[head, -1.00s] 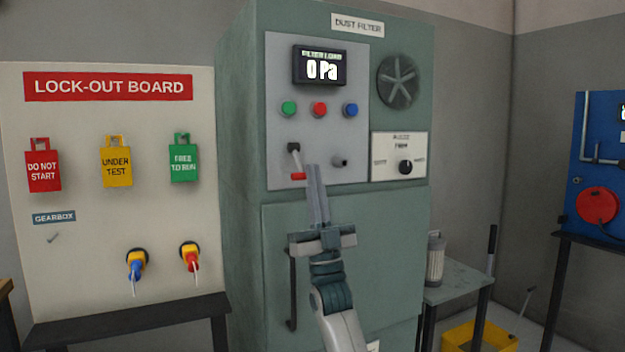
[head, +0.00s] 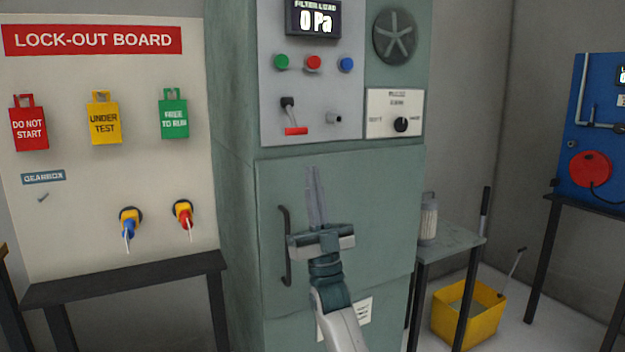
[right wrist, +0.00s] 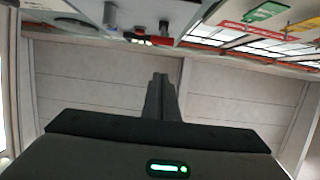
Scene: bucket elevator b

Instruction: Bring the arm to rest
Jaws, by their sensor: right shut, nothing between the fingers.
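My right gripper (head: 315,198) is in front of the lower door of the green dust filter cabinet (head: 380,190) in the head view. Its fingers are together, point up and hold nothing. The red-tipped lever (head: 295,130) on the grey panel is above the fingertips and apart from them. In the right wrist view the shut fingers (right wrist: 160,95) stand up in the middle, with the red lever tip (right wrist: 158,40) beyond them. My left gripper is not in view.
The lock-out board (head: 100,190) with hanging tags stands at left behind a dark bench (head: 125,278). A side table (head: 450,242) with a filter cartridge (head: 429,220) stands right of the cabinet. A yellow bin (head: 467,315) is on the floor.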

